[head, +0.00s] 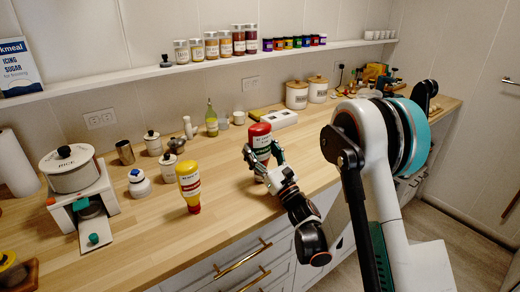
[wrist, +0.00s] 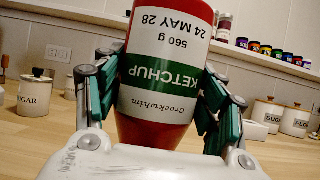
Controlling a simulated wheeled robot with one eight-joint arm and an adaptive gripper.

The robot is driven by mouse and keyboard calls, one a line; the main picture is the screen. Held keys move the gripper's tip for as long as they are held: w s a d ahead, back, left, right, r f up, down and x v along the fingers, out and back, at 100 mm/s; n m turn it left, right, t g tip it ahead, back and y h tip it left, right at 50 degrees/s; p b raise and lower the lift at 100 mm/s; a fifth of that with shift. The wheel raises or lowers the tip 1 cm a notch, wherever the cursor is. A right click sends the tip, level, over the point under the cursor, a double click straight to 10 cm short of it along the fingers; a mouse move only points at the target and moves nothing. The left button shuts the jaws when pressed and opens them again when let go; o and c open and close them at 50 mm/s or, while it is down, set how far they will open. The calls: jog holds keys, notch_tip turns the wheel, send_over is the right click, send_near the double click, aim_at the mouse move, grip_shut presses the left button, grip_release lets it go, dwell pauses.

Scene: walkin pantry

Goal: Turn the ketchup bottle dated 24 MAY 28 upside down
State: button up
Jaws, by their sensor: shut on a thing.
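The ketchup bottle (wrist: 165,75) is red with a white and green label reading KETCHUP, 560 g and 24 MAY 28. The print is upside down in the wrist view, while the canister labels behind read upright. Its narrowing end points down, so the bottle is inverted. In the head view the bottle (head: 259,132) is nearly upright with its broad end on top. My gripper (head: 264,158) is shut on it, with one finger on each side. The cap end is hidden by my gripper, and I cannot tell whether it touches the counter.
A yellow bottle (head: 190,180) stands on its red cap to the left. A rice dispenser (head: 72,172) and white lidded jar (head: 139,184) are farther left. Canisters (head: 297,95) stand at the back. The wooden counter (head: 225,222) is clear in front.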

aim_at(260, 126)
dwell(0.3)
jog(key=o, duration=1.5)
jog(key=shift+o, duration=0.2)
notch_tip(260, 126, up, 10)
